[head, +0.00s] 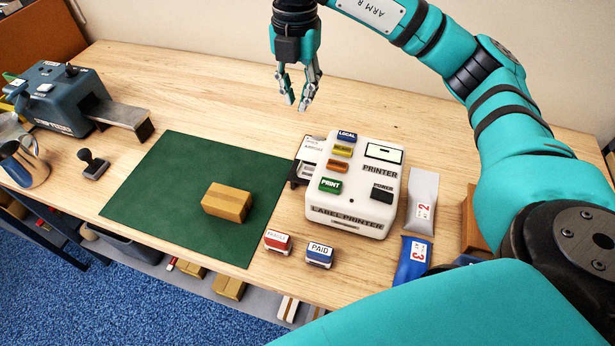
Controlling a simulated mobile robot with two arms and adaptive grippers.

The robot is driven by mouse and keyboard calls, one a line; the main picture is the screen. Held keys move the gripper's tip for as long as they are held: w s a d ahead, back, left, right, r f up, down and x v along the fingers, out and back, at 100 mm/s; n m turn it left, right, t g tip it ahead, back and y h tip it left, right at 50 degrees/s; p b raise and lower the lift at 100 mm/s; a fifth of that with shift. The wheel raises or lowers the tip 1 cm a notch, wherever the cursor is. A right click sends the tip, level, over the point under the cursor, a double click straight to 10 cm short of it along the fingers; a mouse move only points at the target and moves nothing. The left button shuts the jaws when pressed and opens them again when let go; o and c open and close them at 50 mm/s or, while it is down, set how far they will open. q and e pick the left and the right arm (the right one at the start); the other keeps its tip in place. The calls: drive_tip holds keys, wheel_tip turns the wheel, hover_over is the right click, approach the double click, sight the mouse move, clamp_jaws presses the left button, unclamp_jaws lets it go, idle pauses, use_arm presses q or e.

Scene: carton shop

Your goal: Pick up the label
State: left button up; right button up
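The label (311,151) is a white printed piece at the left side of the white label printer (350,215), over a small dark tray. The printer has blue, yellow, orange and green buttons on top. My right gripper (297,102) hangs above the back of the table, up and slightly left of the printer. Its fingers point down and are apart, with nothing visible between them. It is clear of the label. My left gripper is not in view.
A small carton (227,202) sits on the green mat (165,175). Red (278,241) and blue (320,254) stamps stand before the printer. Grey (422,200) and blue (411,262) packets lie right of it. A grey machine (60,97), mug (22,162) and stamp (93,163) are left. The back middle is clear.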

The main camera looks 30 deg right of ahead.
drive_tip(key=f, duration=0.2)
drive_tip(key=p, duration=0.2)
hover_over(300, 169)
wheel_tip(300, 169, down, 10)
drive_tip(key=shift+s+f, duration=0.1)
drive_tip(key=shift+f, duration=1)
wheel_tip(300, 169, down, 4)
drive_tip(key=shift+d+f+p, duration=0.1)
drive_tip(key=shift+f+p, duration=0.05)
drive_tip(key=shift+p, duration=0.85)
drive_tip(key=shift+f, duration=0.25)
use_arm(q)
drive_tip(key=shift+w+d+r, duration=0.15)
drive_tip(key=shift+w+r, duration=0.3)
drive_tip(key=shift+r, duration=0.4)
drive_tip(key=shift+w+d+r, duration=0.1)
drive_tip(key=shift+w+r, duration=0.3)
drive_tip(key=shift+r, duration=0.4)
use_arm(e)
clamp_jaws()
drive_tip(key=shift+r, duration=0.1)
